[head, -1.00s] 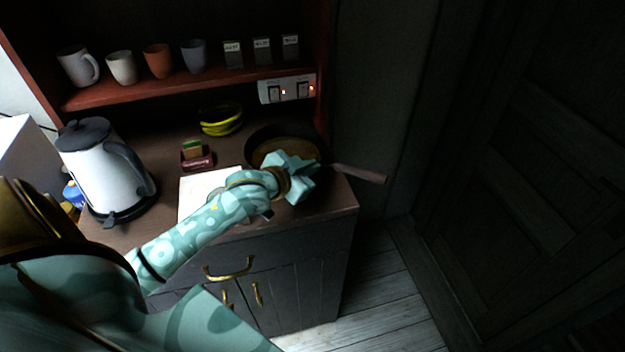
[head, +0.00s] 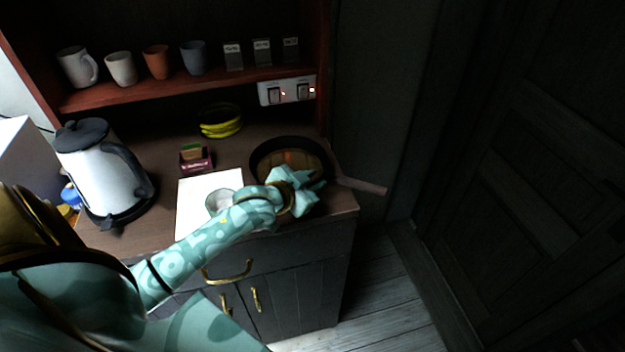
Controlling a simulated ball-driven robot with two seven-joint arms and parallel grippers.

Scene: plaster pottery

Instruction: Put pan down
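A dark round pan (head: 262,152) rests at the right end of the brown counter (head: 143,240), its brownish inside partly showing. Its handle (head: 362,186) points right, past the counter's edge. My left arm reaches in from the left, and my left gripper (head: 312,188) is over the near side of the pan, covering part of it. The fingers are small and dark here, so I cannot tell whether they are open or shut, or whether they touch the pan. My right gripper is not in view.
A white board (head: 190,205) with a pale cup (head: 217,200) lies left of the pan. A white kettle (head: 103,172), a small dark red box (head: 196,160) and yellow bananas (head: 221,126) stand around it. Several mugs line the red shelf (head: 120,98). A grey wall is close on the right.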

